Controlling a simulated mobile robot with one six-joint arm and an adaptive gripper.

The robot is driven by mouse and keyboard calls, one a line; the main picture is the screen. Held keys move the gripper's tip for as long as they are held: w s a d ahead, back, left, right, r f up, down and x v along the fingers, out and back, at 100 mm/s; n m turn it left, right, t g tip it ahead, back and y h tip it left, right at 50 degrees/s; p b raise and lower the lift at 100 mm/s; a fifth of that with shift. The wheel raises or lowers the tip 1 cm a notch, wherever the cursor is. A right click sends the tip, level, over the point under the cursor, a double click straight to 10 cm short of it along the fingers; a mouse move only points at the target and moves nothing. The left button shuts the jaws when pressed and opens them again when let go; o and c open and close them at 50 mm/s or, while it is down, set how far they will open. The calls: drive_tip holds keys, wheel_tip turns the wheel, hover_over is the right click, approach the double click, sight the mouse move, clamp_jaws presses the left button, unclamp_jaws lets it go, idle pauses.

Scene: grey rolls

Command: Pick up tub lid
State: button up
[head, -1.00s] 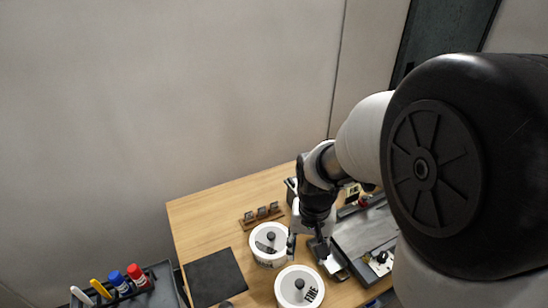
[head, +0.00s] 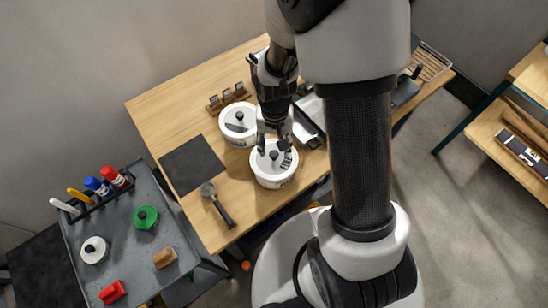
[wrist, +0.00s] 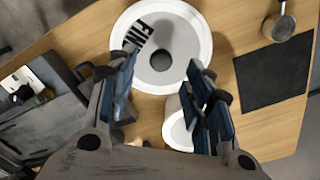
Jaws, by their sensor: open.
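A white round tub (head: 275,182) stands on the wooden table, with a white tub lid (head: 261,163) that has a black knob and dark "FINE" lettering. The same lid (wrist: 190,35) fills the top middle of the wrist view, its dark knob between and beyond my fingertips. My gripper (head: 273,146) is open and empty above the FINE lid, pointing down. It also shows in the wrist view (wrist: 160,82).
A black mat (head: 192,165) and a metal scoop (head: 216,203) lie on the table's left part. A small wooden rack (head: 229,98) is behind the tubs. A grey side table (head: 125,245) holds markers, round lids or pucks and blocks.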

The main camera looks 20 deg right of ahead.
sight(274, 154)
wheel_tip(274, 154, down, 5)
drive_tip(key=shift+f+b, duration=0.1)
drive_tip(key=shift+b, duration=0.75)
clamp_jaws()
